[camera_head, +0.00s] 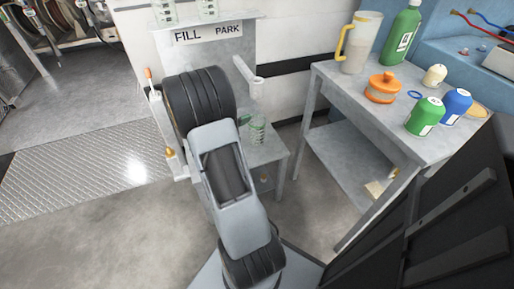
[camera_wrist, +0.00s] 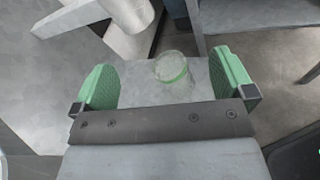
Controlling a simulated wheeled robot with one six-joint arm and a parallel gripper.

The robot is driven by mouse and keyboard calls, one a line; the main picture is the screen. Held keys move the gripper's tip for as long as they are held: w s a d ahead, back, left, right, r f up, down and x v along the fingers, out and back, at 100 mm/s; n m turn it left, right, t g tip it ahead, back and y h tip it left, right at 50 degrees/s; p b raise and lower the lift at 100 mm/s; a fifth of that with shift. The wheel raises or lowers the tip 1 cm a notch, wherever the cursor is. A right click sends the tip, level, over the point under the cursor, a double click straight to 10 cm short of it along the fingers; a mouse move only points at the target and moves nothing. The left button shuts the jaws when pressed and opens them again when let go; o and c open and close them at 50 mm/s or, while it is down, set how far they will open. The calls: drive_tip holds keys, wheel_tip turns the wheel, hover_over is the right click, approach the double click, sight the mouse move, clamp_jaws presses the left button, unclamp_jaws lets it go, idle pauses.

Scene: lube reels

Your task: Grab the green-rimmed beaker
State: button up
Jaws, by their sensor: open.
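The green-rimmed beaker (camera_head: 258,129) is a clear glass that stands on a small grey stand (camera_head: 266,155), just right of my arm in the head view. In the wrist view the beaker (camera_wrist: 171,67) shows from above, with a green band around it. My gripper (camera_wrist: 165,82) is open, with its two green-padded fingers spread wide. The beaker appears between the fingers in the picture, a little nearer the right one, and apart from both. How far it lies beyond the fingertips I cannot tell. In the head view my arm mostly hides the gripper.
Two more clear beakers (camera_head: 207,8) stand on a shelf above the FILL PARK sign (camera_head: 208,33). A grey table (camera_head: 345,105) at right bears a pitcher (camera_head: 360,43), an orange pot (camera_head: 383,88) and several bottles. A white pipe-like fixture (camera_wrist: 125,25) is near the left finger.

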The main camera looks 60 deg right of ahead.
sight(251, 127)
drive_tip(key=d+f+n+b, duration=0.1)
drive_tip(key=f+b, duration=0.1)
drive_tip(key=f, duration=0.3)
drive_tip(key=d+f+n+h+b, duration=0.1)
drive_tip(key=d+f+b, duration=0.1)
drive_tip(key=f, duration=0.3)
drive_tip(key=w+d+f+n+t+h+b, duration=0.1)
drive_tip(key=d+f+b, duration=0.1)
drive_tip(key=f, duration=0.4)
drive_tip(key=shift+d+n+b, duration=0.2)
drive_tip(key=shift+n+b, duration=0.15)
drive_tip(key=shift+n, duration=0.05)
drive_tip(key=shift+s+d+r, duration=0.15)
drive_tip(key=shift+d, duration=0.7)
drive_tip(key=shift+s+d+b, duration=0.2)
drive_tip(key=shift+d+b, duration=0.15)
drive_tip(key=shift+d, duration=0.6)
drive_tip(key=shift+s+d+b, duration=0.2)
drive_tip(key=shift+d+b, duration=0.2)
drive_tip(key=shift+d, duration=0.55)
drive_tip(key=shift+s+d+b, duration=0.2)
drive_tip(key=shift+d+b, duration=0.15)
drive_tip(key=shift+d, duration=0.6)
drive_tip(key=shift+r, duration=0.1)
drive_tip(key=c, duration=1.1)
